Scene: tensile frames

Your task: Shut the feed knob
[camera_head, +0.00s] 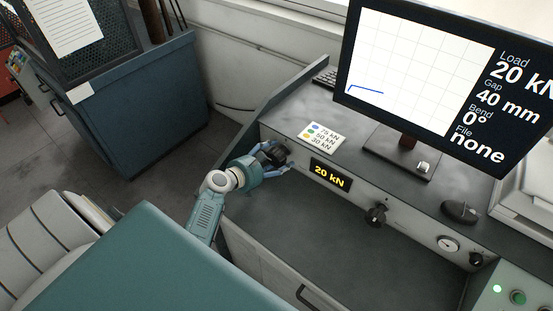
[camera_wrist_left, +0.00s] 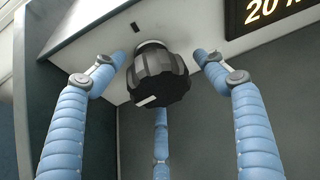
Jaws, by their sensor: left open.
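A black faceted knob (camera_head: 275,154) sits on the front panel of the grey console, left of a display reading 20 kN. In the left wrist view the same knob (camera_wrist_left: 156,78) is large and central, with a white mark at its lower left. My left gripper (camera_head: 271,153) is open, its blue fingers spread around the knob, with visible gaps at both sides. A third finger stands below the knob, partly behind it. No label naming the knob is readable. My right gripper is not in view.
The monitor (camera_head: 440,75) reads load 20 kN, gap 40 mm. A load card (camera_head: 322,136) lies on the console top.

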